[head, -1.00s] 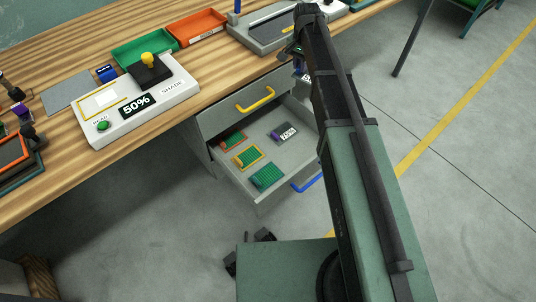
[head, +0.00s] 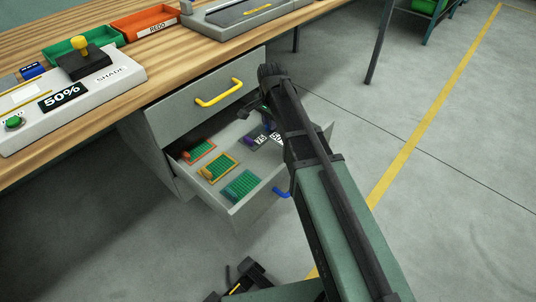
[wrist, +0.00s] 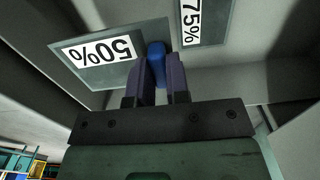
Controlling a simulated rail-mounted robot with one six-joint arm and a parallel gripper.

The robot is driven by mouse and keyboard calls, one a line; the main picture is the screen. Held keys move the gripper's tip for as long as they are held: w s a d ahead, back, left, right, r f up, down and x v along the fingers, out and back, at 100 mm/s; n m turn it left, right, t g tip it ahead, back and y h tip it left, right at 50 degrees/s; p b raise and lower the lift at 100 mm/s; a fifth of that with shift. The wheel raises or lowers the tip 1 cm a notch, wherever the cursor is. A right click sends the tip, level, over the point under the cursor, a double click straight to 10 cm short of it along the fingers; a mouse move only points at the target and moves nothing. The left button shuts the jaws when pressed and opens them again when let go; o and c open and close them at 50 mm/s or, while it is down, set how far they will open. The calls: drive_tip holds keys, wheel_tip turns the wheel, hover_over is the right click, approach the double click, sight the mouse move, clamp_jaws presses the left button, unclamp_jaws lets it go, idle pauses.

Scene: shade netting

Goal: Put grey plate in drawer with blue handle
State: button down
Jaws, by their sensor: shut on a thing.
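My gripper (wrist: 156,75) is shut on the blue grip of a grey plate (wrist: 98,50) labelled 50%. In the head view the held plate's label (head: 278,138) shows just beside my gripper (head: 266,116), over the right part of the open drawer (head: 207,194) with the blue handle (head: 282,192). I cannot tell whether the plate touches the drawer floor. A second grey plate, labelled 75% (head: 260,139), lies in the drawer right beside it; its label also shows in the wrist view (wrist: 191,20). My arm hides the drawer's right side.
Several green plates, including an orange-edged one (head: 218,168) and a teal one (head: 240,186), lie in the drawer's left and front. Above is a shut drawer with a yellow handle (head: 219,93). The bench top holds a shade control box (head: 70,90) and trays.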

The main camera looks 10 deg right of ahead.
sight(270, 146)
drive_tip(key=shift+f+b, duration=3.1)
drive_tip(key=shift+f, duration=1.2)
drive_tip(key=c, duration=1.1)
unclamp_jaws()
drive_tip(key=shift+r, duration=0.1)
drive_tip(key=shift+r, duration=0.1)
wheel_tip(270, 146, up, 12)
drive_tip(key=p, duration=1.3)
drive_tip(key=shift+r, duration=0.25)
drive_tip(key=shift+f, duration=0.15)
